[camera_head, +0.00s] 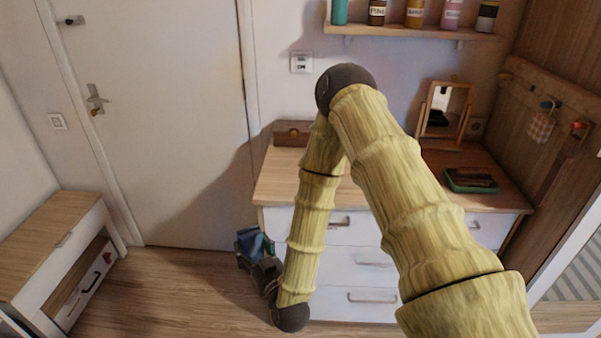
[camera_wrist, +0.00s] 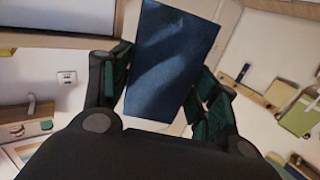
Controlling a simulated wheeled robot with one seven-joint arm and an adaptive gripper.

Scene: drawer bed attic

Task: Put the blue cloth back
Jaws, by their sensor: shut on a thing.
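The blue cloth (camera_head: 255,243) is held left of the dresser's front left corner, apart from the floor. In the wrist view the blue cloth (camera_wrist: 172,62) is a flat dark blue rectangle between the two fingers. My gripper (camera_head: 250,252) is shut on it, with my arm hanging down in front of the dresser. In the wrist view my gripper (camera_wrist: 160,88) has green-padded fingers on both sides of the cloth. The cloth's lower end is hidden behind the gripper body.
A white dresser (camera_head: 350,233) with a wooden top stands at centre right. It bears a wooden box (camera_head: 291,133), a mirror (camera_head: 443,108) and a green tray (camera_head: 470,181). The floor (camera_head: 180,285) between is clear.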

